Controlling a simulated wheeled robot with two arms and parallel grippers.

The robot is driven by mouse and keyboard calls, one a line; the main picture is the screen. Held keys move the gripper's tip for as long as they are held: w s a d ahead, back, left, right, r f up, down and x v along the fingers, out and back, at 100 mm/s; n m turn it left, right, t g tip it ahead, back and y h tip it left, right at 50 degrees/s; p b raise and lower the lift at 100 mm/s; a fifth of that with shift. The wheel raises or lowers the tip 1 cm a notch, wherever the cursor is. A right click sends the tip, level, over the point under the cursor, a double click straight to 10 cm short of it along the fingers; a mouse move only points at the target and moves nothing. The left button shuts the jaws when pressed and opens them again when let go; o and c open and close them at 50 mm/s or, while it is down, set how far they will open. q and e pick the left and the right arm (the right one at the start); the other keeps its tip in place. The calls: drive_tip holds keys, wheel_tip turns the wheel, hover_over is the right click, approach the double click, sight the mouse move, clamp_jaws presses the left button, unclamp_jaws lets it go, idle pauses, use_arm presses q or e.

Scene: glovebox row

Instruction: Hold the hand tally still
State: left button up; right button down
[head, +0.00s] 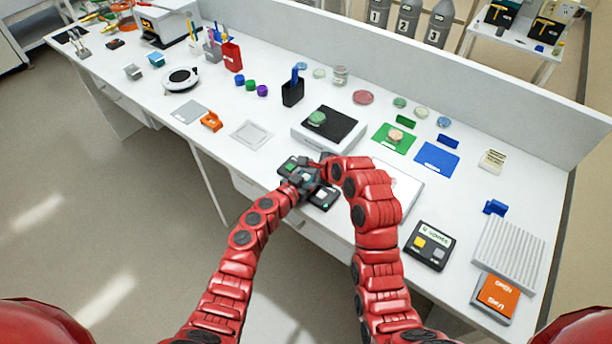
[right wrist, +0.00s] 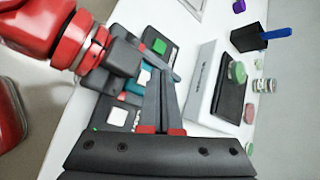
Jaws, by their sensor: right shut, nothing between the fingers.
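The hand tally appears to be the small teal and pale item (right wrist: 134,88) between my left gripper's fingers, over a dark panel. It also shows as a small teal patch in the head view (head: 307,177). My left gripper (head: 306,183) has a finger on either side of it and seems closed on it; the contact is partly hidden. My right gripper (right wrist: 166,88) is shut and empty, its fingertips close beside the tally. Whether they touch it I cannot tell. The dark panel (right wrist: 118,118) has a green square at one end and a pale square at the other.
A scale-like box with a dark top (head: 328,126) stands just behind my grippers. Green (head: 393,137) and blue (head: 437,159) mats lie to the right. A black keypad box (head: 430,246) and a ridged grey tray (head: 508,254) stand at front right. A clear tray (head: 251,132) lies left.

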drive_tip(key=shift+r, duration=2.4)
idle(0.6)
wheel_tip(320, 180, up, 4)
drive_tip(key=shift+f, duration=0.15)
drive_tip(key=shift+f, duration=4.4)
drive_tip(key=shift+f, duration=0.1)
drive_tip(key=shift+f, duration=0.3)
